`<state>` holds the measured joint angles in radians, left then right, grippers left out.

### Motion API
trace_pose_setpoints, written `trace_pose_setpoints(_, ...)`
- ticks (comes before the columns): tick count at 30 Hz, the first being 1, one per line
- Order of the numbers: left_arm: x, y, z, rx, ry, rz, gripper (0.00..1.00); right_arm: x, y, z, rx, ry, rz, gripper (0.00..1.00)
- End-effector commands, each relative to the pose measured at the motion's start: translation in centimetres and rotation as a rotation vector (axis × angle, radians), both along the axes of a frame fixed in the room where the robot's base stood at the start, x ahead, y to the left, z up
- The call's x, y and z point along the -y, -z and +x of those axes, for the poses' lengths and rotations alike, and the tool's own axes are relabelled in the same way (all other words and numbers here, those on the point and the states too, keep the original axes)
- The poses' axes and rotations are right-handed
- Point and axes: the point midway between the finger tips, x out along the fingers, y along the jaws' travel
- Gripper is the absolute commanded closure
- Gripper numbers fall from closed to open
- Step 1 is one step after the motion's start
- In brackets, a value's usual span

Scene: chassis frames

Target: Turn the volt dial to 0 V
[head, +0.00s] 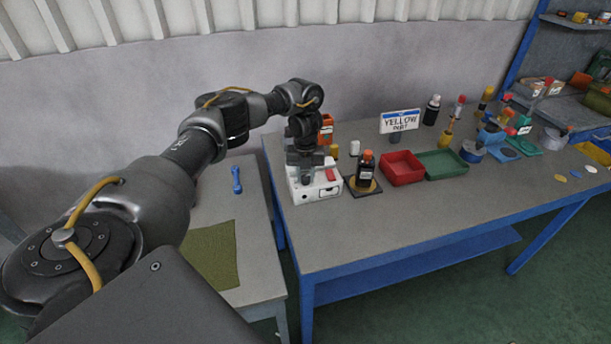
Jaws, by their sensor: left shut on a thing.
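A white box-shaped device (301,194) stands near the left end of the blue-framed workbench, with a red part (331,174) on its top and dark marks on its front face. My left gripper (307,178) points down onto the top of this device, left of the red part. It is shut on what appears to be the volt dial. The dial is hidden by the fingers, and its scale and setting cannot be read from here. My right gripper is not in view.
Close right of the device, a dark bottle (366,164) stands on a black base. A red tray (402,176) and a green tray (441,164) lie further right. An orange box (326,130) is behind. The bench's front strip is clear.

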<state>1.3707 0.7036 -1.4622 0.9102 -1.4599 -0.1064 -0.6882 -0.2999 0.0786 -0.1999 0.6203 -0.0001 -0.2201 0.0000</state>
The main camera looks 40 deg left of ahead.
Motion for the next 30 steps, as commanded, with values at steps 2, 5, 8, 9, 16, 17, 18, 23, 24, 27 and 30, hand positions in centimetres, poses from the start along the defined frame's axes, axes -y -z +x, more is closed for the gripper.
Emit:
trace_pose_setpoints(2,0.0,0.0,0.0,0.001,0.005,0.001,0.96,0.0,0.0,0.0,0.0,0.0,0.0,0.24)
trace_pose_setpoints(5,0.0,0.0,0.0,0.001,0.005,0.001,0.96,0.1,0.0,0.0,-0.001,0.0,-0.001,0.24)
trace_pose_setpoints(8,0.0,0.0,0.0,0.001,0.005,0.001,0.96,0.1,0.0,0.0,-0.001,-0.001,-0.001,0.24)
trace_pose_setpoints(9,0.0,0.0,0.0,0.001,0.005,0.001,0.96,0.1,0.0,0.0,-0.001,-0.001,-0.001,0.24)
trace_pose_setpoints(16,0.0,0.0,0.0,0.0,0.004,0.0,0.52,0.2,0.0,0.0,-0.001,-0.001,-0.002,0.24)
trace_pose_setpoints(17,0.0,0.0,0.0,0.0,0.004,0.0,0.52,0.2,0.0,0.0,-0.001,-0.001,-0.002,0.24)
trace_pose_setpoints(18,0.0,0.0,0.0,0.0,0.004,0.0,0.52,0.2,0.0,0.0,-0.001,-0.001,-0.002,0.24)
trace_pose_setpoints(23,0.0,0.0,0.0,0.0,0.003,0.0,0.52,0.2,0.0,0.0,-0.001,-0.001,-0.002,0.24)
trace_pose_setpoints(24,0.0,-0.1,0.0,0.001,0.003,0.001,0.52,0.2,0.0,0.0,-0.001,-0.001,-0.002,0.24)
trace_pose_setpoints(27,0.0,-0.9,0.1,0.003,0.004,0.001,0.52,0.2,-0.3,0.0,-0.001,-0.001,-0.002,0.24)
trace_pose_setpoints(30,0.0,-2.6,0.1,0.004,0.006,0.002,0.52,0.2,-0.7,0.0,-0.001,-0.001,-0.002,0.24)
